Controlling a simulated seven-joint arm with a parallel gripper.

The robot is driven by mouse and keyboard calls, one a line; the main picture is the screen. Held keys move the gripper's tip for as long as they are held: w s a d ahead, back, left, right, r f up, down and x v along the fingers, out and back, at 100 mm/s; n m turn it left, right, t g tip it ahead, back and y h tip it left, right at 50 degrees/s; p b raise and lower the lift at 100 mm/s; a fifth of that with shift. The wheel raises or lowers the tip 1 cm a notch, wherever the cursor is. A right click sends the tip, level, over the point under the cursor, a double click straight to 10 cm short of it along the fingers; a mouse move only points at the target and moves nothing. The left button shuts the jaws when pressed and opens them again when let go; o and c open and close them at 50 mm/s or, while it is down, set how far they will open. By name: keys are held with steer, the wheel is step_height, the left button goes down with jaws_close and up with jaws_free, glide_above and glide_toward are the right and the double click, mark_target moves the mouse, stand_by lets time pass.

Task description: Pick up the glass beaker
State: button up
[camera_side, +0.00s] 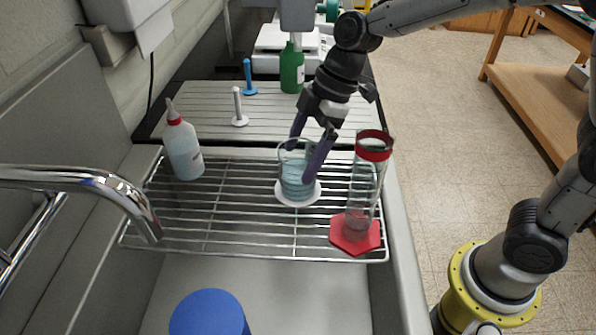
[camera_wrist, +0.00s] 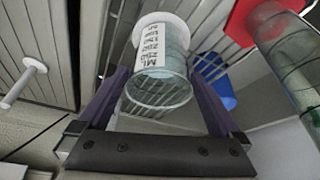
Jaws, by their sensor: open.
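The glass beaker (camera_side: 296,178) stands upright on a white round base (camera_side: 314,194) on the wire rack, with bluish liquid or tint in it. In the wrist view the beaker (camera_wrist: 160,82) shows a white printed label and lies between the fingers. My gripper (camera_side: 306,160) is open, its two purple fingers straddling the beaker, one on each side. The wrist view shows my gripper (camera_wrist: 165,85) with a gap between the beaker and each finger. Whether either finger touches the glass cannot be told.
A tall glass cylinder (camera_side: 363,185) with a red rim and red hexagonal base stands close at right. A wash bottle (camera_side: 183,146) stands at the rack's left. A green bottle (camera_side: 291,68) and small pegs are behind. A blue object (camera_side: 209,314) is in front; a faucet (camera_side: 95,180) reaches in from the left.

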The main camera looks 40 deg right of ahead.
steer(key=shift+x, duration=0.95)
steer(key=shift+r, duration=0.1)
steer(key=c, duration=1.3)
steer(key=shift+r, duration=0.15)
